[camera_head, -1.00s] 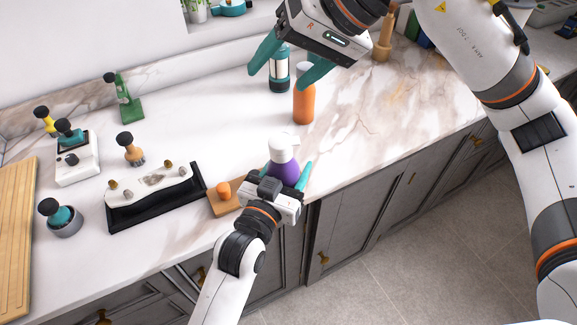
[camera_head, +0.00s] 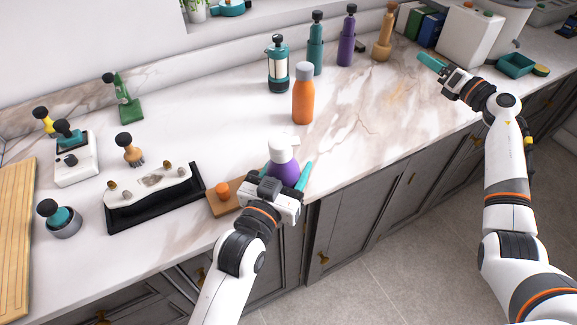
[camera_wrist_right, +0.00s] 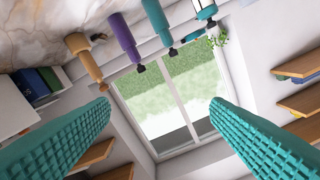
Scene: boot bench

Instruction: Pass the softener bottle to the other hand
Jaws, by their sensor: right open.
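The softener bottle, taken to be the purple one with a white cap (camera_head: 283,165), is upright at the counter's front edge in the head view. My left gripper (camera_head: 284,180) is around it, teal fingers on both sides and seemingly closed on it. The gripper hides its lower part, so I cannot tell whether it touches the counter. My right gripper (camera_head: 437,75) is at the right over the counter, well away from the bottle. In the right wrist view its fingers (camera_wrist_right: 160,130) are wide apart with nothing between them.
An orange bottle (camera_head: 303,95) stands behind the softener bottle. A teal-topped canister (camera_head: 278,65) and several tall mills are farther back. A small wooden board (camera_head: 226,206) with an orange knob and a black tray (camera_head: 190,208) are at left. The counter right of the orange bottle is clear.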

